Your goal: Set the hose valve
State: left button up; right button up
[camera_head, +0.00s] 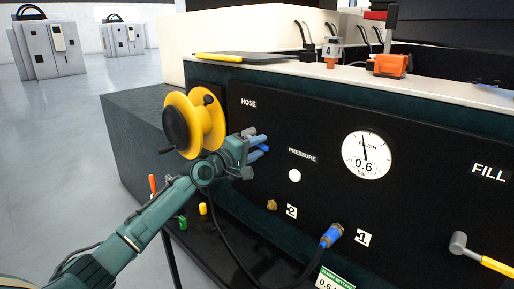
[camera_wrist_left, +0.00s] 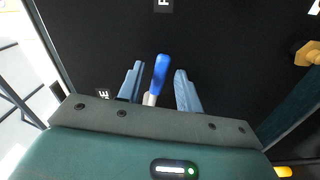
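The hose valve has a blue handle (camera_head: 264,148) on the black panel, below and right of the HOSE label (camera_head: 249,103). In the left wrist view the blue handle (camera_wrist_left: 160,72) stands between the two fingers, with a pale stem at its base. My left gripper (camera_head: 259,146) is at the valve with its fingers pointing at the panel. In the left wrist view my left gripper (camera_wrist_left: 159,88) is open, with a visible gap on both sides of the handle. The handle's base is partly hidden by the gripper body. My right gripper is not in view.
A yellow hose reel (camera_head: 212,122) is close left of my gripper. A round gauge (camera_head: 367,155) reads 0.6 bar. A white pressure button (camera_head: 295,175), a blue hose connector (camera_head: 331,235) and a yellow FILL lever (camera_head: 496,266) are on the panel. A black hose hangs below.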

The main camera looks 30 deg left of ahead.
pick_arm(q)
jog(key=p+v, duration=0.1)
jog(key=v, duration=0.1)
jog(key=shift+s+a, duration=0.15)
jog(key=shift+s, duration=0.2)
jog(key=p+v, duration=0.1)
jog(key=v, duration=0.2)
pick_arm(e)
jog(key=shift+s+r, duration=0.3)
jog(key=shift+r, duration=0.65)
pick_arm(q)
jog(key=b+v, duration=0.3)
jog(key=v, duration=1)
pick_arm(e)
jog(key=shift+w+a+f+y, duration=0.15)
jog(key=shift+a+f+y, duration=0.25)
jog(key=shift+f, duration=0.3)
pick_arm(q)
jog(key=shift+s, duration=0.15)
